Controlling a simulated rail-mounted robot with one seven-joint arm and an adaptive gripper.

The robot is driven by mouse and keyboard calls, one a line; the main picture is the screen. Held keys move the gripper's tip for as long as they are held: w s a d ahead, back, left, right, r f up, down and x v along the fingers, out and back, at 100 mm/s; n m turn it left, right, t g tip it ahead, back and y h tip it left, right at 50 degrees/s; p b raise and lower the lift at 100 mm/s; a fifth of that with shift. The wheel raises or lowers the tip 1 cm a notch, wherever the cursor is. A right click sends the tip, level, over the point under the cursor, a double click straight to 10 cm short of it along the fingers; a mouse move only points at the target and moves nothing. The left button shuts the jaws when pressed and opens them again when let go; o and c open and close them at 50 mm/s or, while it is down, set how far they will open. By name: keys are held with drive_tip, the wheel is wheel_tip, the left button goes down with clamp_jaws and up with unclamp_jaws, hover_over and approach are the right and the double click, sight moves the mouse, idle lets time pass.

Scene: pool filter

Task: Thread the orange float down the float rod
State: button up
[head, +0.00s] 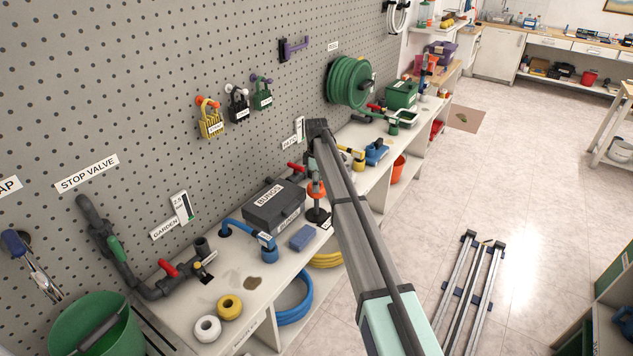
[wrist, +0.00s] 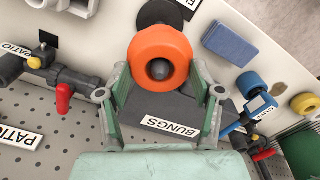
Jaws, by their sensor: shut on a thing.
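The orange float (wrist: 160,50) is a thick ring held between the two fingers of my gripper (wrist: 162,78) in the wrist view. The grey rounded end of the float rod (wrist: 159,70) shows inside the float's hole; how far it passes in cannot be told. A dark round base (wrist: 155,12) shows beyond the float. In the head view the float (head: 316,188) is above the rod's dark base (head: 317,215), with a short dark length of rod between them. My gripper (head: 315,170) comes down over it, partly hidden by my arm.
A black BUNGS box (head: 273,204) stands close on the left of the float. A blue sponge-like block (head: 302,237) and a blue pipe fitting (head: 266,241) are near the front. Red-handled valves line the pegboard (head: 150,100). The bench's front edge is just right.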

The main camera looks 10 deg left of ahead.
drive_tip(key=shift+f+b, duration=1.2)
drive_tip(key=shift+f, duration=2.6)
idle(0.4)
drive_tip(key=shift+r, duration=0.5)
drive_tip(key=shift+f, duration=0.7)
idle(1.1)
drive_tip(key=shift+r, duration=0.15)
drive_tip(key=shift+r+p, duration=0.3)
drive_tip(key=shift+r, duration=0.15)
idle(0.9)
